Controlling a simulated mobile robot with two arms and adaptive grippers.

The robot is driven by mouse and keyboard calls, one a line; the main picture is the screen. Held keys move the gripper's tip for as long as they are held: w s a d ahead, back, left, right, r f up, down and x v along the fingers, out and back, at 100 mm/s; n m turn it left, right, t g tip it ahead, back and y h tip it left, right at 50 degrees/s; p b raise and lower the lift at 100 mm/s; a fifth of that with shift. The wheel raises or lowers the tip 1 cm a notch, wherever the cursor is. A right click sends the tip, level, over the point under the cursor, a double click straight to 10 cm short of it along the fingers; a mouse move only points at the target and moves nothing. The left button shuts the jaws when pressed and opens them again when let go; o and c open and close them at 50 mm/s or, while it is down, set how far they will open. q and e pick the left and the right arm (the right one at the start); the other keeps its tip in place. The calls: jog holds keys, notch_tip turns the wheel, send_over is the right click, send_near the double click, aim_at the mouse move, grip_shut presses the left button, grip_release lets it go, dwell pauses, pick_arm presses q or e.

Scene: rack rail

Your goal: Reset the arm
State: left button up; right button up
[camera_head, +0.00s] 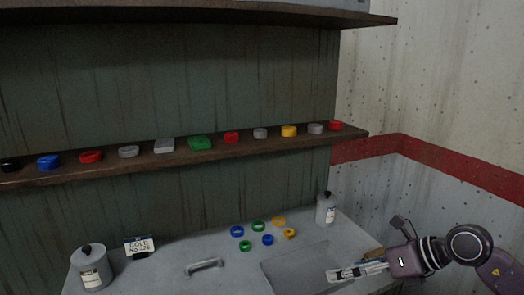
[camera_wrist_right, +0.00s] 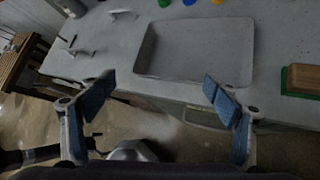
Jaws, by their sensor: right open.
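My right arm comes in from the right in the head view, and its gripper (camera_head: 345,273) is over the front right of the grey worktop (camera_head: 225,259). In the right wrist view the right gripper (camera_wrist_right: 157,105) shows two blue-padded fingers spread wide with nothing between them. The fingers are in front of the worktop's edge, near a shallow recessed basin (camera_wrist_right: 195,50). My left gripper is not in view.
A wooden shelf (camera_head: 262,144) holds a row of coloured and grey pieces. Several coloured rings (camera_head: 258,226) lie on the worktop. Bottles stand at left (camera_head: 91,268) and right (camera_head: 326,209). A label card (camera_head: 139,246) and metal handle (camera_head: 204,265) are also there. A wooden block (camera_wrist_right: 303,80) is at right.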

jog(key=s+a+r+m+t+y, duration=0.1)
jog(key=a+r+m+t+y, duration=0.65)
jog(key=a+r, duration=0.45)
jog(key=w+d+f+m+t+h, duration=0.1)
jog(key=d+m+t+h, duration=0.55)
jog(key=m, duration=0.75)
jog(key=s+d+f+m+g+h, duration=0.2)
jog(key=d+f+m+h, duration=0.4)
jog(key=f, duration=0.3)
jog(key=s+d+f+m+g+h, duration=0.3)
jog(key=f+m+h, duration=0.2)
jog(key=f+m, duration=0.25)
jog(key=s+a+f+m+g+y, duration=0.1)
jog(key=s+a+f+m+g, duration=0.1)
jog(key=s+f+g, duration=0.65)
jog(key=s+a+f+m+g+y, duration=0.1)
jog(key=s+a+f+m+g, duration=0.15)
jog(key=s+f, duration=1.1)
jog(key=s+d+f+g, duration=0.1)
jog(key=s+f, duration=0.2)
jog(key=f, duration=0.8)
jog(key=s+f+g, duration=0.1)
jog(key=s+f, duration=0.1)
jog(key=f, duration=1)
jog(key=s+d+f, duration=0.3)
jog(key=s+f, duration=1.2)
jog(key=s, duration=0.1)
jog(key=shift+s+f+g, duration=0.35)
jog(key=shift+g, duration=0.05)
